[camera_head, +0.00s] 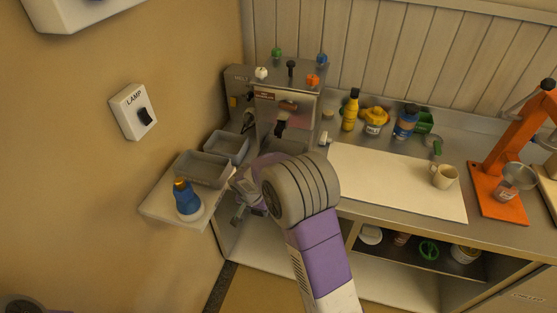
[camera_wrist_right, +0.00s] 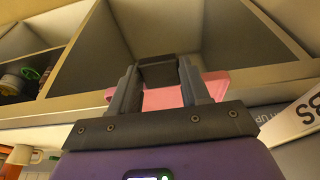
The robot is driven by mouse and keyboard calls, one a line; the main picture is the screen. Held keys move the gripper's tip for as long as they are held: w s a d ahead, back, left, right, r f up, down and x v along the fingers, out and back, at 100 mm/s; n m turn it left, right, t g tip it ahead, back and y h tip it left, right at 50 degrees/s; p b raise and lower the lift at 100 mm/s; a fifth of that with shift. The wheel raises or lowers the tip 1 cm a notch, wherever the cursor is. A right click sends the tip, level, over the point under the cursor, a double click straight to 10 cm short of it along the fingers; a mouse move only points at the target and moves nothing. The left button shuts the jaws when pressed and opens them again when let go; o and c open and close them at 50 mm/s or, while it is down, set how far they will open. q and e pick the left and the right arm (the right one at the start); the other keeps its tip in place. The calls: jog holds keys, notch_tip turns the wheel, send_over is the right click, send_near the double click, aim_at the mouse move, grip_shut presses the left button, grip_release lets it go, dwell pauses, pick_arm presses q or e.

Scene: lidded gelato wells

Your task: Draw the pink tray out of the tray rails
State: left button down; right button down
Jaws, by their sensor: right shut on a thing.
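The pink tray (camera_wrist_right: 165,98) shows in the right wrist view as a pink strip between and beside my fingers, at the edge of the cabinet opening. My right gripper (camera_wrist_right: 157,70) is shut on it, with a dark block between the fingertips; I cannot tell whether that block is part of the tray. In the head view my right gripper (camera_head: 243,192) is low beside the small side shelf, partly behind my own wrist. The pink tray and its rails are hidden there. My left gripper is not in view.
A steel machine (camera_head: 283,110) stands behind. The counter holds a white board (camera_head: 385,180) and mug (camera_head: 444,177). An orange stand (camera_head: 497,190) is at right.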

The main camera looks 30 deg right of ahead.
jog(key=s+a+b, duration=0.1)
jog(key=s+a, duration=0.4)
jog(key=a, duration=0.1)
jog(key=shift+s+a, duration=0.4)
dwell(0.7)
dwell(0.5)
